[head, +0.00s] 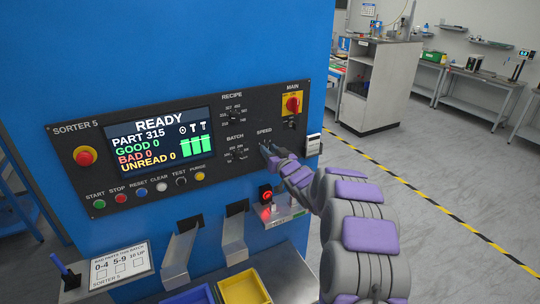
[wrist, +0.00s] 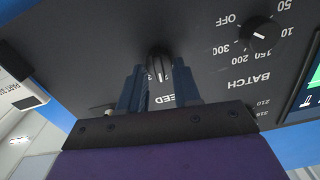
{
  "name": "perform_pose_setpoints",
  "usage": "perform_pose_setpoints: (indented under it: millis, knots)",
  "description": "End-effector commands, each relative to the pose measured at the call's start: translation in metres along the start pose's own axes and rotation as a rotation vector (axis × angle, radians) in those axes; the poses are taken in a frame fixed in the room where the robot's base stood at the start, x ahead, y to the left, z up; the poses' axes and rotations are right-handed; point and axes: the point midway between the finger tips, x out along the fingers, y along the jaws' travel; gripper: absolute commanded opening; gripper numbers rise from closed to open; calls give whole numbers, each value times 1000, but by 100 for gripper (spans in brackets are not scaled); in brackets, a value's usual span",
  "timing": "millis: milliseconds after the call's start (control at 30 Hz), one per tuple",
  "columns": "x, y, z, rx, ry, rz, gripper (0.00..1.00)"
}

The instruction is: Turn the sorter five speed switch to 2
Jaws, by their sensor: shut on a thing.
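The sorter 5 control panel (head: 110,130) is a dark plate on a blue cabinet. My gripper (head: 265,148) reaches its right part, under the SPEED label. In the wrist view my gripper (wrist: 158,85) has its two fingers on either side of the black speed knob (wrist: 158,62), shut on it. The knob's white pointer line shows between the fingers. The speed scale is mostly hidden by the gripper, so I cannot read the setting. The panel also fills the wrist view (wrist: 205,45).
The batch knob (wrist: 258,35) is beside the speed knob, and the recipe knob (head: 234,115) is above batch. The red main switch (head: 293,104) is above right. A screen (head: 160,140) reads READY. Metal chutes (head: 180,250) and yellow (head: 243,288) and blue bins (head: 190,297) are below.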

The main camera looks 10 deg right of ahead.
Motion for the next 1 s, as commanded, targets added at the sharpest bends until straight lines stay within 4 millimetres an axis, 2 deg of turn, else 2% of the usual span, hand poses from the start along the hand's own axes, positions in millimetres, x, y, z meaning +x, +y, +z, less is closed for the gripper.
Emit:
perform_pose_setpoints:
  millis: [300, 800, 833, 1000]
  knots:
    - [0, -1, 3, -114, -5, 0, 2]
    - [-1, -1, 2, -132, -5, 0, 2]
    - [-1, -1, 2, -132, -5, 0, 34]
    - [-1, -1, 1, -132, -3, 0, 51]
